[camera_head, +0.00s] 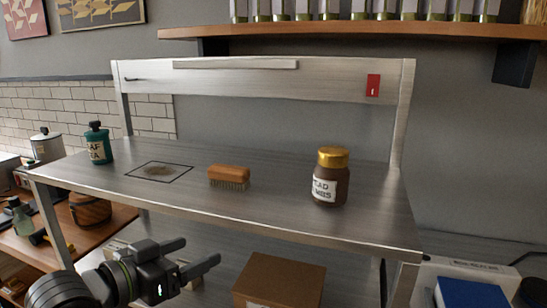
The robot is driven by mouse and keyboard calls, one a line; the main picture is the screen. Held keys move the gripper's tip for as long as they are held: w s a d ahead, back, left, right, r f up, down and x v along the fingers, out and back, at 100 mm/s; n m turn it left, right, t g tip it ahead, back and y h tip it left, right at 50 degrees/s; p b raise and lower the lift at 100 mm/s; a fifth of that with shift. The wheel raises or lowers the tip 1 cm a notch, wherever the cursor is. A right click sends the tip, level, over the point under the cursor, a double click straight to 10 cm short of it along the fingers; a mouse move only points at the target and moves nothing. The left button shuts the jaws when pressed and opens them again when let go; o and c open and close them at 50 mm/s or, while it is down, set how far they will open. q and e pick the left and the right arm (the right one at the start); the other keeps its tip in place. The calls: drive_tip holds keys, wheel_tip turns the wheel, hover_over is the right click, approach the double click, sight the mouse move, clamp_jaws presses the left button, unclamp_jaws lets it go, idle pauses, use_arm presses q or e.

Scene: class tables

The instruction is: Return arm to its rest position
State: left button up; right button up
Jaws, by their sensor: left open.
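My left gripper (188,258) is at the lower left, in front of the steel table's front edge and below its top. Its two fingers are apart with nothing between them. The steel table (270,212) holds a wooden brush (229,177) lying bristles down near the middle. My right gripper does not show.
A brown jar with a gold lid (329,180) stands right on the table, and a green bottle (98,145) stands left. A cardboard box (279,281) sits below the tabletop. A wooden side table (92,238) with a bowl is at the left.

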use_arm(q)
drive_tip(key=s+a+f+n+g+y, duration=0.1)
drive_tip(key=a+f+n+y, duration=0.15)
drive_tip(key=f, duration=0.45)
drive_tip(key=s+a+f+n+y, duration=0.1)
drive_tip(key=s+a+f+y, duration=0.15)
drive_tip(key=f, duration=0.45)
drive_tip(key=s+a+f+n+g+y, duration=0.1)
drive_tip(key=s+a+f+g+y, duration=0.3)
drive_tip(key=s+f, duration=0.7)
drive_tip(key=s+a+f+n+g+y, duration=0.2)
drive_tip(key=s+a+f+g, duration=0.2)
drive_tip(key=s+a+f, duration=0.5)
drive_tip(key=s+f+g, duration=0.1)
drive_tip(key=s+f, duration=0.1)
drive_tip(key=f, duration=1.1)
drive_tip(key=s+f, duration=0.2)
drive_tip(key=f, duration=1.1)
drive_tip(key=s+d+f+g, duration=0.1)
drive_tip(key=s+d+f, duration=0.1)
drive_tip(key=s+f, duration=1.2)
drive_tip(key=shift+d+f+h, duration=0.15)
drive_tip(key=shift+f+h, duration=0.25)
drive_tip(key=shift+f, duration=0.15)
